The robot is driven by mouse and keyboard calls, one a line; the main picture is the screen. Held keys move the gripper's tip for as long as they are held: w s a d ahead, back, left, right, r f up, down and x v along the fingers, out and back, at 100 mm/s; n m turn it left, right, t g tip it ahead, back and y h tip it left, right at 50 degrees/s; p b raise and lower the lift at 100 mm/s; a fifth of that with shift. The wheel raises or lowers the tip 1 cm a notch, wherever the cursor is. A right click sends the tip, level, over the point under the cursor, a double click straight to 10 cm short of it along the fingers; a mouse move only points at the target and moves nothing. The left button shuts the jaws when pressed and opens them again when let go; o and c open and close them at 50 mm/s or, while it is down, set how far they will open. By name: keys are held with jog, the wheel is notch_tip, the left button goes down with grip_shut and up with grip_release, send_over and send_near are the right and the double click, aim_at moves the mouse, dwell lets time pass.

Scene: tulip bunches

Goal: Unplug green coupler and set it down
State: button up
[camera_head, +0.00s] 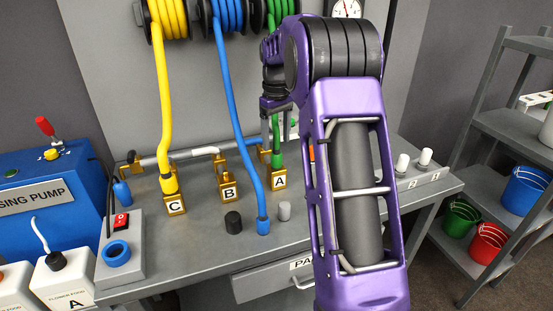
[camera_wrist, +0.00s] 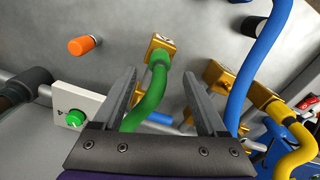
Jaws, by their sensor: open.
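The green hose (camera_head: 277,146) hangs from its reel (camera_head: 281,16) and its lower end, the green coupler (camera_wrist: 159,60), sits in the brass block labelled A (camera_head: 279,180). The block also shows in the wrist view (camera_wrist: 154,44). My gripper (camera_head: 278,128) is open and points down above block A. In the wrist view my gripper (camera_wrist: 160,88) has its two fingers apart on either side of the green hose, with gaps at both sides. The coupler lies just beyond the fingertips. My arm hides part of the bench in the head view.
The yellow hose (camera_head: 164,110) runs into block C (camera_head: 174,204). The blue hose (camera_head: 240,120) ends at the bench top, right of block B (camera_head: 227,191). A black cap (camera_head: 233,221) and a grey cap (camera_head: 284,211) stand nearby. A switch box (camera_head: 121,246) is at left.

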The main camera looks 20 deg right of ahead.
aim_at(276, 153)
notch_tip(276, 153, down, 7)
jog(key=shift+r+b, duration=0.1)
jog(key=shift+b, duration=0.25)
grip_shut()
dwell(0.6)
